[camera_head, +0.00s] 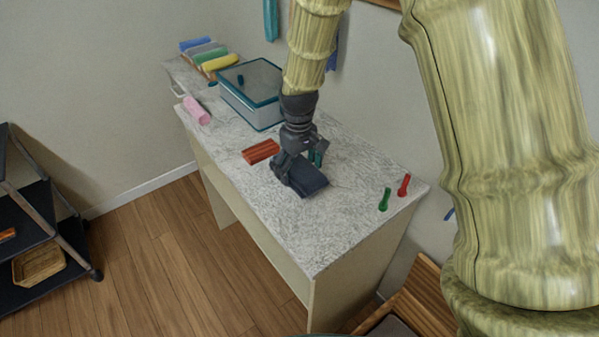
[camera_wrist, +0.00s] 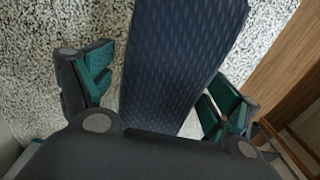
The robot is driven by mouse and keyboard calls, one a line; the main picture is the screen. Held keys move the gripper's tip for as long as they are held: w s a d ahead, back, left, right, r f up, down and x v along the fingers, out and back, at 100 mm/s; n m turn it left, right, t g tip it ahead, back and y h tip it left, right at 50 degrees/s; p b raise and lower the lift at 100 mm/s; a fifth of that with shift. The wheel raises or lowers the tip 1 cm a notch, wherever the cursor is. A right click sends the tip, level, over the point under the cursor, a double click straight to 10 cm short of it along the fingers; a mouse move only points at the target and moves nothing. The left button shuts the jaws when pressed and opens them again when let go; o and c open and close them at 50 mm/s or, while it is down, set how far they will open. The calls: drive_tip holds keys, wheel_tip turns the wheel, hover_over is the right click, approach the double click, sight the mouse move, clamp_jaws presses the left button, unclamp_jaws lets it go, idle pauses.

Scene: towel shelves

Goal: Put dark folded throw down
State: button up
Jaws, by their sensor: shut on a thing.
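The dark folded throw (camera_head: 308,181) is a navy, patterned bundle at the right part of the speckled white tabletop (camera_head: 345,220). My gripper (camera_head: 298,165) is low over the table and shut on the throw. In the wrist view the throw (camera_wrist: 175,60) runs between the two teal-padded fingers of my gripper (camera_wrist: 158,88), with the speckled surface close behind it. Whether the throw's underside touches the tabletop is hard to tell.
A red-orange folded cloth (camera_head: 261,152) lies just left of my gripper. A clear teal-edged box (camera_head: 252,92), a pink roll (camera_head: 196,110) and several coloured towels (camera_head: 207,54) are farther back. Green (camera_head: 384,200) and red (camera_head: 404,185) small items stand near the right edge. A dark shelf rack (camera_head: 40,225) is left.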

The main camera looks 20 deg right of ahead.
sight(299, 164)
drive_tip(key=shift+f, duration=1.1)
drive_tip(key=shift+f, duration=0.1)
drive_tip(key=o, duration=1)
wheel_tip(299, 164, up, 12)
drive_tip(key=shift+r+b, duration=0.1)
drive_tip(key=shift+b, duration=0.75)
